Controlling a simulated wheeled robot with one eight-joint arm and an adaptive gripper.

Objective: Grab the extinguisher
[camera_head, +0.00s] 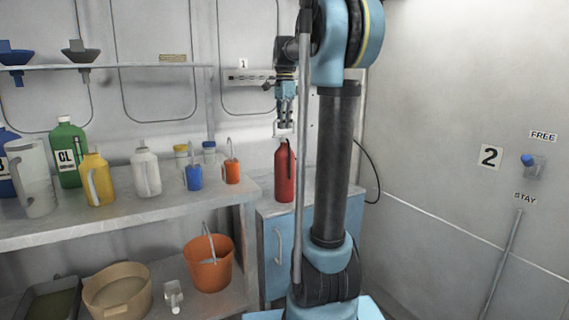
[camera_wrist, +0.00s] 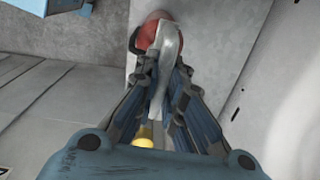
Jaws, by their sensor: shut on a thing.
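The red extinguisher (camera_head: 285,175) stands upright on the light top of the blue cabinet, just left of my arm in the head view. My gripper (camera_head: 284,125) is directly above it, pointing down, with its fingers at the extinguisher's pale top. In the wrist view, my gripper (camera_wrist: 168,85) is shut on the grey-white handle (camera_wrist: 168,50) of the extinguisher. The red body (camera_wrist: 150,34) shows beyond the handle, partly hidden by it. I cannot tell whether the base is lifted off the cabinet.
The blue cabinet (camera_head: 272,252) supports the extinguisher. The shelf (camera_head: 150,212) to the left holds a yellow jug (camera_head: 96,182), a white bottle (camera_head: 145,172) and small cups. An orange bucket (camera_head: 208,264) sits lower. A wall lever (camera_head: 530,161) is at right.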

